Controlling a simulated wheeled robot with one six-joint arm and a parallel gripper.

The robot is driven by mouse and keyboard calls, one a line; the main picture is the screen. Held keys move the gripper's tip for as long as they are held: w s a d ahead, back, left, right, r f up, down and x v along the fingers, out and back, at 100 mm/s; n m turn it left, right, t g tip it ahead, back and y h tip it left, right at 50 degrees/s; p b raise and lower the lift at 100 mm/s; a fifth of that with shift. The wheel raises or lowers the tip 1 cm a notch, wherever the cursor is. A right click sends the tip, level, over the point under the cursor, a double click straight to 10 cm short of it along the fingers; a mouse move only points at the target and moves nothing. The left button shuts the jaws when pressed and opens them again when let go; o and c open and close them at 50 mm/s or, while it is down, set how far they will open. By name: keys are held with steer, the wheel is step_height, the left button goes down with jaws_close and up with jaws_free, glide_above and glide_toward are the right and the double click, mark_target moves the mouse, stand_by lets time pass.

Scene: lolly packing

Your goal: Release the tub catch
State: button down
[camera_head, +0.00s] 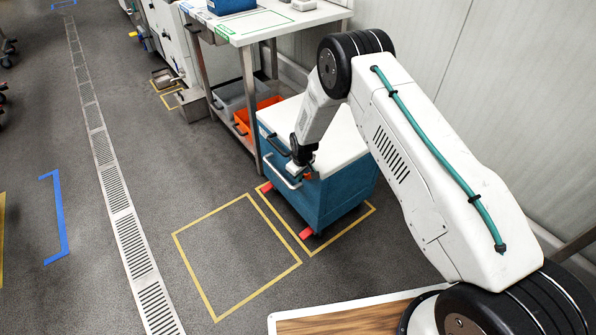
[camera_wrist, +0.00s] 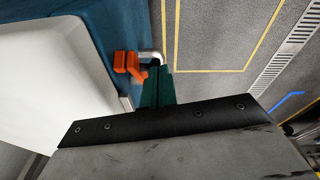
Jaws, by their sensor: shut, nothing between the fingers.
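The blue tub (camera_head: 335,197) with a flat white lid (camera_head: 330,135) stands on the floor inside a yellow outline. An orange catch (camera_wrist: 130,66) shows beside the white lid's edge in the wrist view; a small part of it (camera_head: 308,176) shows in the head view. A pale metal handle (camera_head: 283,177) runs along the tub's near side, and its end shows by the catch in the wrist view. My gripper (camera_wrist: 158,75) has its green fingers shut and empty, right beside the catch. I cannot tell whether they touch it. In the head view my gripper (camera_head: 301,166) is at the tub's upper edge.
A white-topped table (camera_head: 270,18) stands behind the tub, with a grey bin (camera_head: 232,98) and an orange bin (camera_head: 265,110) beneath. An empty yellow-outlined floor square (camera_head: 236,255) lies in front of the tub. A floor drain (camera_head: 130,245) runs at left. A pale wall closes the right.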

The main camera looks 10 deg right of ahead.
steer(key=shift+s+d+f, duration=0.3)
steer(key=shift+s+f, duration=0.15)
steer(key=shift+f, duration=0.15)
steer(key=shift+s+d+f, duration=0.25)
steer(key=shift+s+f, duration=0.2)
steer(key=shift+f, duration=0.15)
